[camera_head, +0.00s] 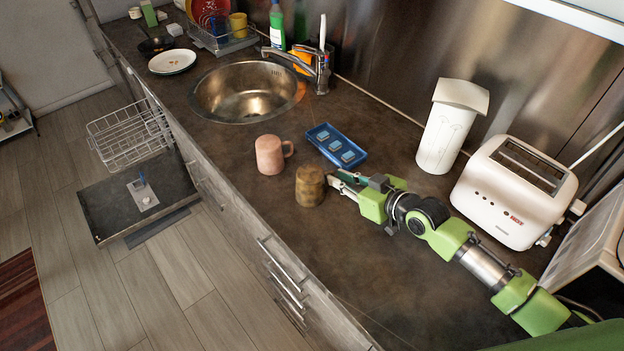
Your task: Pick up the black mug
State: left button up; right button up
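No plainly black mug shows. A dark olive-brown mug (309,187) stands upright on the counter, near the front edge. A pink mug (269,155) with its handle to the right stands just behind and left of it. My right gripper (336,181) reaches in from the right, low over the counter, with its fingertips at the right side of the brown mug. The fingers overlap the place where a handle could be, so I cannot tell whether they touch or hold it. My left gripper is not in view.
A blue tray (325,131) with sponge-like blocks lies behind the mugs. A white canister (449,126) and a white toaster (515,192) stand along the wall at right. The sink (247,91) is farther back. An open dishwasher (98,203) juts out below the counter.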

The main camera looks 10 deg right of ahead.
jog(key=shift+x, duration=0.95)
jog(key=shift+s, duration=0.1)
grip_shut()
jog(key=shift+r, duration=0.1)
